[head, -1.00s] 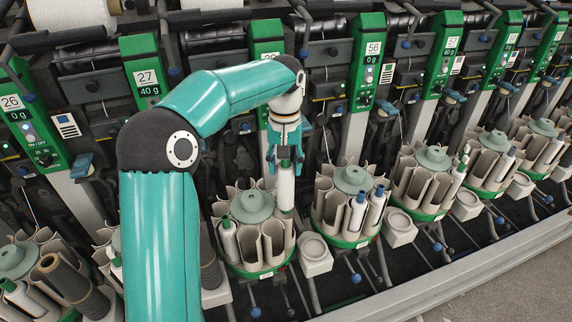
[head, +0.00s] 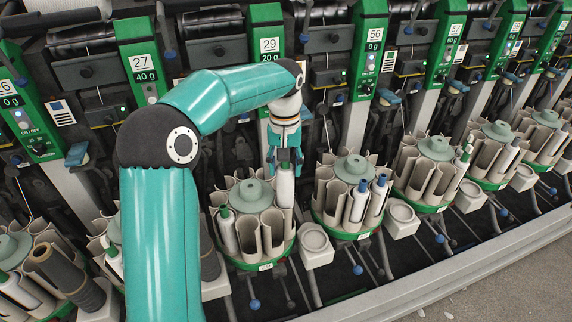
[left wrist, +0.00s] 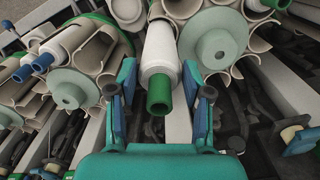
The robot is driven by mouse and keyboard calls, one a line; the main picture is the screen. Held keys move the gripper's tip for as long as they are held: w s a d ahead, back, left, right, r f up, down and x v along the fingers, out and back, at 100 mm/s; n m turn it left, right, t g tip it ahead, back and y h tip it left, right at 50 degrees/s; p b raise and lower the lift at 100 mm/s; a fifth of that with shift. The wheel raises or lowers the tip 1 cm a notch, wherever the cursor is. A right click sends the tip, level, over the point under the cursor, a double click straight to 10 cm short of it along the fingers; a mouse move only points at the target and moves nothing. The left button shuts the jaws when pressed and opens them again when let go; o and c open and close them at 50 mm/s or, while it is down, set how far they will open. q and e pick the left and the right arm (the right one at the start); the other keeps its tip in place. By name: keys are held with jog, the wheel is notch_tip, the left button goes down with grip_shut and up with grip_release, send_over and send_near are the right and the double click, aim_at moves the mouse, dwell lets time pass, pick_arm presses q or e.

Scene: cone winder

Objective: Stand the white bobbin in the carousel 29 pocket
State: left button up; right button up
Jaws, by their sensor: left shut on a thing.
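My left gripper (head: 285,158) is shut on the upper end of a white bobbin (head: 285,188) with a green tip. It holds the bobbin roughly upright at the right side of the carousel under the 29 label (head: 270,46). This carousel (head: 264,266) has beige pockets around a grey-green hub. The bobbin's lower end is at the pocket rims; I cannot tell how deep it sits. In the left wrist view the white bobbin (left wrist: 160,52) lies between the fingers, beside a grey-green hub (left wrist: 222,38). My right gripper is not in view.
Another white bobbin with a green tip (head: 227,232) stands at the carousel's left. The carousel to the right holds blue-tipped bobbins (head: 360,200). A pale block (head: 316,243) stands between these two carousels. Machine levers and housings are close behind the gripper.

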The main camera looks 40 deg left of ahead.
aim_at(285, 195)
pick_arm(q)
jog(key=shift+f, duration=0.1)
dwell(0.3)
jog(key=shift+f+b, duration=1.5)
jog(key=shift+f, duration=0.7)
jog(key=shift+f+b, duration=1.5)
jog(key=shift+f, duration=0.75)
jog(key=shift+f+b, duration=0.35)
jog(key=shift+f, duration=0.25)
jog(key=o, duration=1.1)
